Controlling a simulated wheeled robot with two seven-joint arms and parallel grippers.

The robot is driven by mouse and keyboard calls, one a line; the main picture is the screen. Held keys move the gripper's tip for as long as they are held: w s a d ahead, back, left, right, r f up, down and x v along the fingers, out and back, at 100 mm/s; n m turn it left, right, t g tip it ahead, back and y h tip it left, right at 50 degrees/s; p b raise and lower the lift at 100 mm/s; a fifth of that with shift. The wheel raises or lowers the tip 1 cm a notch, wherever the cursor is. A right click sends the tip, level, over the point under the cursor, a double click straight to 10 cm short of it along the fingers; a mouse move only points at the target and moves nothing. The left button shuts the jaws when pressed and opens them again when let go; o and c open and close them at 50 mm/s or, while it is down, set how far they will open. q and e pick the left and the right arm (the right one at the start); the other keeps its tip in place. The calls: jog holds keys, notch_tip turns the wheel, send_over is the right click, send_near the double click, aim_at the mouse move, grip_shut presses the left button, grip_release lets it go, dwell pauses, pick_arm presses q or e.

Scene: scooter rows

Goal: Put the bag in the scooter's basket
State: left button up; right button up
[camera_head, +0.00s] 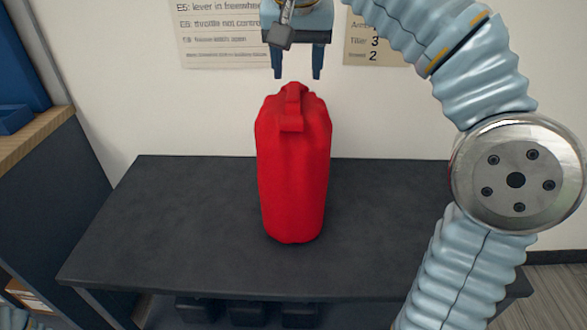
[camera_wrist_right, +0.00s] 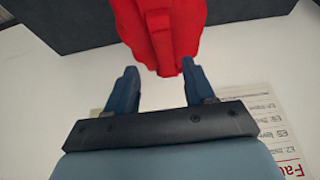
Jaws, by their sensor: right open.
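A red bag (camera_head: 293,170) stands upright on a dark table (camera_head: 190,215), with a strap handle at its top. My right gripper (camera_head: 297,76) is open and empty, its two fingers pointing down just above the bag's top in the head view. In the right wrist view the open right gripper (camera_wrist_right: 155,92) has the bag (camera_wrist_right: 185,30) ahead of its fingertips, with the strap between their lines. I see no contact between fingers and bag. The scooter and its basket are not in view. My left gripper is not in view.
A white wall with printed notices (camera_head: 222,35) stands behind the table. A wooden-topped shelf unit (camera_head: 40,135) with blue bins (camera_head: 18,60) is at the left. Dark items (camera_head: 247,312) sit under the table. The tabletop left of the bag is clear.

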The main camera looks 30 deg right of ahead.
aim_at(293, 91)
jog(key=x, duration=0.3)
jog(key=b+x, duration=0.1)
jog(key=x, duration=0.1)
jog(key=shift+w+a+f, duration=0.1)
jog(key=shift+w+f, duration=0.15)
jog(key=shift+w, duration=0.15)
grip_shut()
dwell(1.0)
